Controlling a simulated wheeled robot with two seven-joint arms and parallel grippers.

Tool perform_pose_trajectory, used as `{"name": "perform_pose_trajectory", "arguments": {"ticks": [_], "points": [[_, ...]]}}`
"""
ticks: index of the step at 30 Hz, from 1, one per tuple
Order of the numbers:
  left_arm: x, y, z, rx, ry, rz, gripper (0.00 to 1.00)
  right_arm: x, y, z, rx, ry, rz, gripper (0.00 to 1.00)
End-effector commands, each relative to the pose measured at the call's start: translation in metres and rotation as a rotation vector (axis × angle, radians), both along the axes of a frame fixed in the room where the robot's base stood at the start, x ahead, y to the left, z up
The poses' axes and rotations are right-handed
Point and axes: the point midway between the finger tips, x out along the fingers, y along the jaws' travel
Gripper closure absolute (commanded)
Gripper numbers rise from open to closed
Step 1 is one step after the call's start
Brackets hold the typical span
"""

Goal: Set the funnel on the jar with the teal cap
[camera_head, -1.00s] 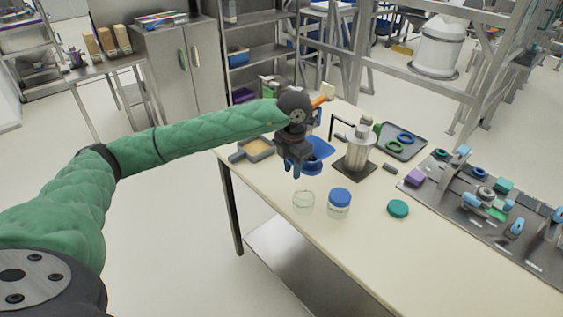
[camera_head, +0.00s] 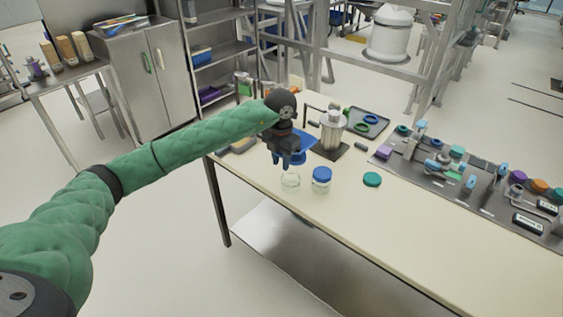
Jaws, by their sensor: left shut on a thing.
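A blue funnel (camera_head: 298,148) shows just behind and to the right of my left gripper (camera_head: 284,162), which is shut on it. The fingers point down and hide part of the funnel. An open clear glass jar (camera_head: 290,182) stands upright on the table just below the gripper in the picture. I cannot tell if the funnel touches the clear jar. My right gripper is not in view.
A metal canister on a dark base (camera_head: 331,135) stands behind the jars. A grey tray (camera_head: 378,131) holds green and blue rings. A grey board (camera_head: 480,195) with many small parts fills the table's right. The table front (camera_head: 400,235) is clear.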

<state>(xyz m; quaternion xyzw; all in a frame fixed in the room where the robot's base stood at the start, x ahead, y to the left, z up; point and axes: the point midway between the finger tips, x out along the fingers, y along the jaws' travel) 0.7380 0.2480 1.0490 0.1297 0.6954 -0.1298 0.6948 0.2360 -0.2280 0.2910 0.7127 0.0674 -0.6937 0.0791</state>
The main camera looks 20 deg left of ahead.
Motion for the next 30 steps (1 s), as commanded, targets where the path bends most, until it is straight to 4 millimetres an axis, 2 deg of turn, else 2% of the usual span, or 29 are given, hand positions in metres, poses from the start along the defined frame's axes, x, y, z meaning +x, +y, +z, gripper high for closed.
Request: {"name": "perform_pose_trajectory", "arguments": {"ticks": [2,5,9,16,30], "points": [[0.004,0.006,-0.002,0.000,0.000,0.013,0.96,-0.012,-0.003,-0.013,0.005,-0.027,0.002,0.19],[0.006,0.009,-0.003,0.000,-0.001,0.021,0.96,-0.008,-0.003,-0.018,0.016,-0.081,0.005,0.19],[0.006,0.011,-0.003,0.000,-0.001,0.023,0.96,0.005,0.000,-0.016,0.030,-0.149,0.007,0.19],[0.006,0.011,-0.008,0.000,0.000,0.024,0.96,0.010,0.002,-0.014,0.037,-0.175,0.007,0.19],[0.005,0.011,-0.044,0.000,0.000,0.022,0.96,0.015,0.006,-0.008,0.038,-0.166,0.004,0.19]]}}
